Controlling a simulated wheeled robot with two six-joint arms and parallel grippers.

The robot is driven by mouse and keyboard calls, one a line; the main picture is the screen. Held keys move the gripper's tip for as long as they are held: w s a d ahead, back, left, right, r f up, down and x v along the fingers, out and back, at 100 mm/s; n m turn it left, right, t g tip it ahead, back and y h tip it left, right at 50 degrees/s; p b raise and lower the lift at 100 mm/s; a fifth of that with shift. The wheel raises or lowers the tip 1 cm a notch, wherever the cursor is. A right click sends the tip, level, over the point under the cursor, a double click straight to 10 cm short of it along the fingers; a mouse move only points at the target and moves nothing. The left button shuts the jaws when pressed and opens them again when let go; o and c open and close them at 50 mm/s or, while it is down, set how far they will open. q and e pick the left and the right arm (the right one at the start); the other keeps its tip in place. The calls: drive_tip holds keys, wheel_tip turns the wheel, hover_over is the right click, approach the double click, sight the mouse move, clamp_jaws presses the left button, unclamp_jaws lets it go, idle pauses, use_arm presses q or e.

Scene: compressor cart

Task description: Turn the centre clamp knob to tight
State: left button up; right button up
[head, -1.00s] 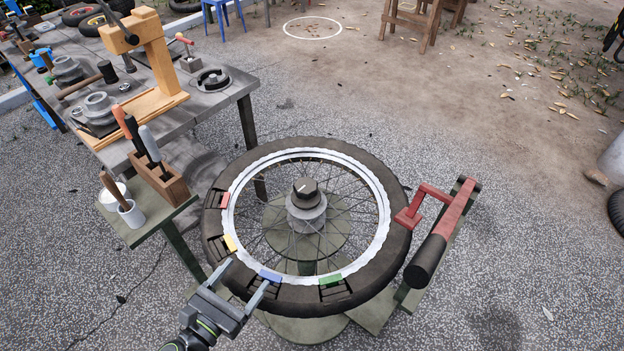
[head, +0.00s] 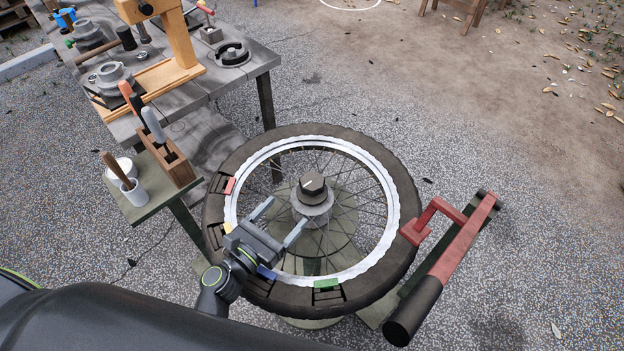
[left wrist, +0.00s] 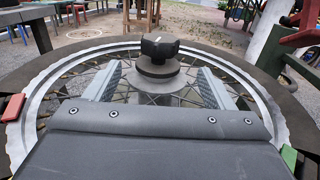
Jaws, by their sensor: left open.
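The centre clamp knob (head: 312,186) is a dark, faceted knob with a pale mark on top. It sits on a grey hub in the middle of a spoked wheel with a black tyre (head: 405,235). My left gripper (head: 284,217) is open and empty over the near-left spokes, its two fingers pointing toward the knob. In the left wrist view the knob (left wrist: 159,47) stands just beyond and between the fingertips, apart from them. My right gripper is not in view.
A red-and-black lever (head: 450,258) stands right of the wheel. Coloured clips, including a green one (head: 327,284), sit on the near rim. A small shelf (head: 150,208) holds tools at the left. A workbench (head: 225,85) stands behind it.

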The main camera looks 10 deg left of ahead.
sight(304, 192)
use_arm(q)
drive_tip(key=x, duration=1)
drive_tip(key=shift+a+p, duration=0.1)
drive_tip(key=shift+p, duration=0.3)
drive_tip(key=shift+x, duration=0.75)
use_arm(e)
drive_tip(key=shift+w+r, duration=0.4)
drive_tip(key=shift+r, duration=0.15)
use_arm(q)
drive_tip(key=c, duration=1)
